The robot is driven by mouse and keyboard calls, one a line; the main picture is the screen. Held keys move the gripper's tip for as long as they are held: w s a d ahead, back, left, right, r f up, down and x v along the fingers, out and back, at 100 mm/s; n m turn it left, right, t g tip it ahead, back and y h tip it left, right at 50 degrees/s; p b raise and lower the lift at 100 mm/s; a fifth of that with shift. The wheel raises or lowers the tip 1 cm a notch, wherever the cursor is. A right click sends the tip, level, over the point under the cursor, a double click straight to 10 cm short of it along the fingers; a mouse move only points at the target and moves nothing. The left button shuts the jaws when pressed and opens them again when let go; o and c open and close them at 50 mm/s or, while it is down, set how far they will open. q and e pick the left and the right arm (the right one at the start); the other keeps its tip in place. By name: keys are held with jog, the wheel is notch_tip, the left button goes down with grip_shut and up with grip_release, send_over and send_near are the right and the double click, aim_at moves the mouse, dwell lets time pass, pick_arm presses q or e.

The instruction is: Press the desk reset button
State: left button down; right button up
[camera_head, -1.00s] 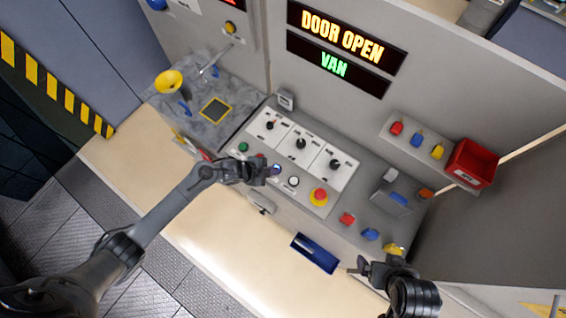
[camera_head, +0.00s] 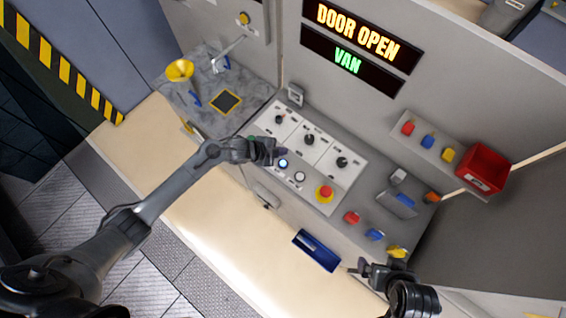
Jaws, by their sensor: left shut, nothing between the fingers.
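On the sloped desk panel (camera_head: 318,208), a row of buttons runs below the dials. A blue-lit button (camera_head: 283,164), a white button (camera_head: 299,177) and a red mushroom button on a yellow base (camera_head: 325,193) show clearly. A green button (camera_head: 251,139) is mostly hidden by my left gripper. No label is readable, so I cannot tell which one is the reset. My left gripper (camera_head: 272,153) is shut and empty, just up and left of the blue-lit button, seemingly apart from it. My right gripper (camera_head: 362,268) is at the desk's front right, clear of the buttons; its jaws are unclear.
Three dials (camera_head: 309,139) sit behind the buttons. A blue tray (camera_head: 316,251) lies at the desk's front edge. Colored connectors (camera_head: 374,235) and a red bin (camera_head: 482,168) are to the right. A yellow funnel (camera_head: 180,70) stands at left. The sign (camera_head: 350,32) reads DOOR OPEN.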

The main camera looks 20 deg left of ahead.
pick_arm(q)
jog(key=b, duration=0.5)
send_over(281, 165)
notch_tip(281, 165, down, 6)
jog(key=shift+f, duration=0.1)
jog(key=shift+f+b, duration=1)
jog(key=shift+f, duration=0.05)
dwell(0.9)
jog(key=shift+f, duration=0.4)
jog(key=shift+w+a+f+b, duration=0.1)
jog(key=shift+f+b, duration=0.4)
jog(key=shift+b, duration=0.15)
dwell(0.6)
dwell(0.4)
jog(key=shift+r+p, duration=0.95)
